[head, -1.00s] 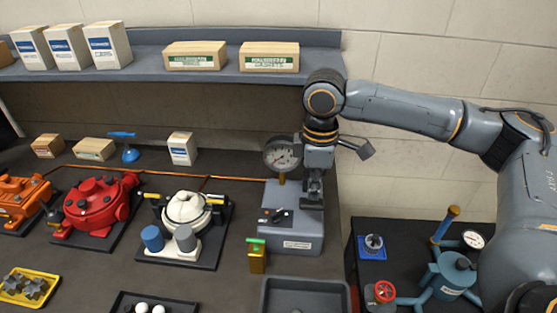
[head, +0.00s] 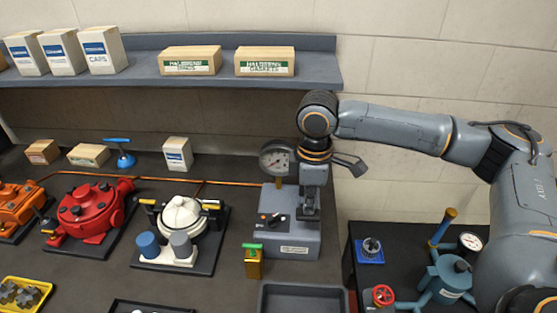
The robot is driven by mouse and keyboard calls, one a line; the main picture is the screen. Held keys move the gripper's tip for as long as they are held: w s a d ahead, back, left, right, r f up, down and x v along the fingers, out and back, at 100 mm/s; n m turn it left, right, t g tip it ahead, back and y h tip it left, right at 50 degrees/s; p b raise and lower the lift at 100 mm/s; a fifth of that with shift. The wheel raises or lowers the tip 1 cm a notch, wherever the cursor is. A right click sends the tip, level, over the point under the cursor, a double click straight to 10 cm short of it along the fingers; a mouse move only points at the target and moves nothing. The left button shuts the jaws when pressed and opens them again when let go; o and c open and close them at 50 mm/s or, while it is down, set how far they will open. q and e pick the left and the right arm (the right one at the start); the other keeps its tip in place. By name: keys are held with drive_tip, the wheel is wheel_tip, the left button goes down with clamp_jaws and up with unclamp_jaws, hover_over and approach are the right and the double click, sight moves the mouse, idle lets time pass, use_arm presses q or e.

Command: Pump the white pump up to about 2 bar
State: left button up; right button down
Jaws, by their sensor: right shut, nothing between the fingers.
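The white pump (head: 182,216) stands on a black base plate on the bench, with a blue cylinder and a grey cylinder at its front. A grey test box (head: 287,240) stands to its right, with a dark knob on its face. A round dial gauge (head: 276,158) rises behind the box; its reading is too small to tell. My right gripper (head: 309,214) points down at the right part of the box's top, shut and empty. Whether it touches the box or a part on it is unclear. My left gripper is out of view.
A red pump (head: 90,210) and an orange pump (head: 17,205) stand left. A yellow-brown block with a green top (head: 253,264) and a grey tray (head: 303,288) sit in front of the box. A blue hand pump (head: 445,278) stands on the right table. Boxes line the shelf (head: 200,82).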

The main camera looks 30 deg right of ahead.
drive_tip(key=shift+f+b, duration=0.45)
drive_tip(key=shift+f, duration=1.5)
wheel_tip(320, 180, up, 5)
drive_tip(key=p, duration=0.6)
drive_tip(key=shift+r+p, duration=0.1)
drive_tip(key=shift+p, duration=0.3)
drive_tip(key=shift+f, duration=0.2)
